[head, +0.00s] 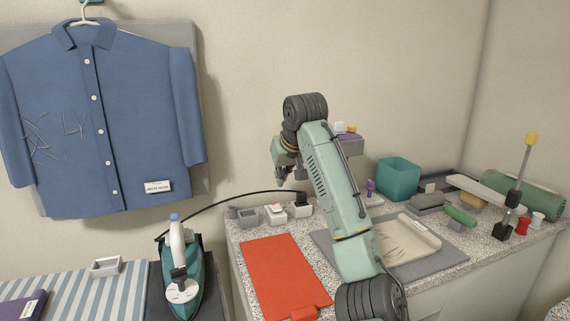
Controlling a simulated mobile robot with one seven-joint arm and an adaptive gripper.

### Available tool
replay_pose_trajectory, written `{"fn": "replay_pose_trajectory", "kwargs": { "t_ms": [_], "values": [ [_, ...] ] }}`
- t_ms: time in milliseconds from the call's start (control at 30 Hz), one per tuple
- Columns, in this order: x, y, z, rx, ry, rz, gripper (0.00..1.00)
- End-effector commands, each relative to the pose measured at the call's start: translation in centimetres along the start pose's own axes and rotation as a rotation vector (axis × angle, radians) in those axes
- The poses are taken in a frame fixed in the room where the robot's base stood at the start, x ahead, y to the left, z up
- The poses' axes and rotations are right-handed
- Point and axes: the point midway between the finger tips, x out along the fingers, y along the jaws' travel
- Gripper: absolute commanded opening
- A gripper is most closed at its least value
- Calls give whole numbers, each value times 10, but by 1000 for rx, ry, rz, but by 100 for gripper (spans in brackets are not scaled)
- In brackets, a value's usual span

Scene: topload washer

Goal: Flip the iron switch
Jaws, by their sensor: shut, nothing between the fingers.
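The iron (196,284) is teal with a pale handle and stands at the lower middle-left on a dark pad. A black cable (240,193) arcs from it to the right, toward small grey boxes at the counter's back edge. One box (275,216) has a white and reddish top; another box (300,210) has a black piece on top. Which of these is the iron switch, and its position, I cannot tell. My gripper (283,180) is shut and empty, pointing down above and apart from these boxes.
A red mat (284,274) lies on the speckled counter, mostly clear. A blue shirt (110,110) hangs at left above a striped board (85,293).

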Motion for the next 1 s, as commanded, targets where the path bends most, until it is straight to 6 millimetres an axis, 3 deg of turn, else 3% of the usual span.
{"fn": "replay_pose_trajectory", "kwargs": {
  "t_ms": [200, 367, 1000],
  "values": [
    [42, 1, 4, 1, -2, 0, 0],
    [56, 0, 20, 0, 0, 0, 0],
    [72, -2, 32, -3, 35, -3, 0]
  ]
}}
